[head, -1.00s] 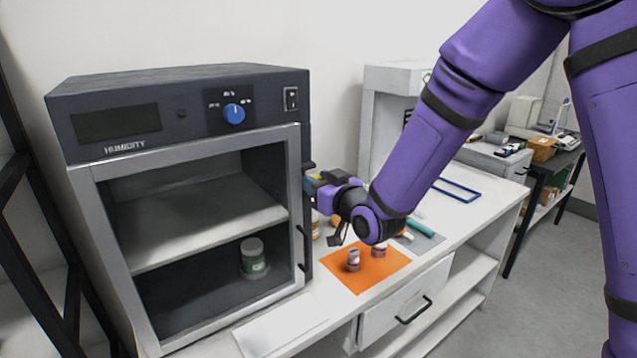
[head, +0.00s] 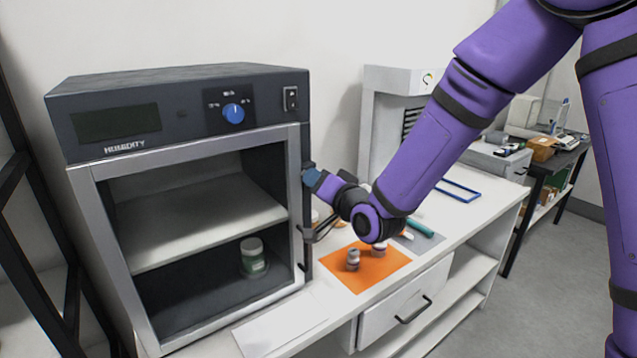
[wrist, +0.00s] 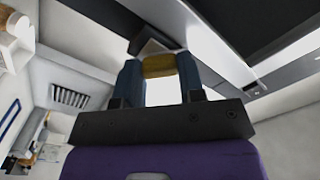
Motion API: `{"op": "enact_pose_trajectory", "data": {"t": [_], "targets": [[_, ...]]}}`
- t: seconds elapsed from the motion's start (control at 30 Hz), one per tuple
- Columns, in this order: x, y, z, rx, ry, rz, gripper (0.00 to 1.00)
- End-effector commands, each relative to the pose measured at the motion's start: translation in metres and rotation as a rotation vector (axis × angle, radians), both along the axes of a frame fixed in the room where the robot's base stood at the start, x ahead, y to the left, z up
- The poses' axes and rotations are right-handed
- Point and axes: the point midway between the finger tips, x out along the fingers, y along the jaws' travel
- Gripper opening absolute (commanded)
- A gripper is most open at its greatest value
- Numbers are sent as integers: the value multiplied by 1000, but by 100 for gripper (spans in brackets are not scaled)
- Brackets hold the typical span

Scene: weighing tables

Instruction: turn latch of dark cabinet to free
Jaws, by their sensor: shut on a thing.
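The dark cabinet (head: 75,90) stands at the left in the head view, with a grey-framed glass front, a dark display and a blue knob above. My gripper (head: 309,174) is at the cabinet's right front edge, about halfway up the front. Its blue fingers are shut on the latch there, which they mostly hide in the head view. In the wrist view, my gripper (wrist: 159,70) shows a yellowish piece between the fingertips and a small dark grey part just beyond. The latch's exact angle cannot be told.
A green-labelled jar (head: 254,258) stands inside the cabinet. Right of it, an orange mat (head: 372,277) bears small jars under my forearm. A white drawer (head: 405,305) is below. A pale sheet (head: 280,325) lies clear in front.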

Motion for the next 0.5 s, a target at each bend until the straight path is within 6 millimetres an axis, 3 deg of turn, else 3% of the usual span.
{"op": "enact_pose_trajectory", "data": {"t": [0.5], "targets": [[1, -2, -1, 402, 273, -4, 12]]}}
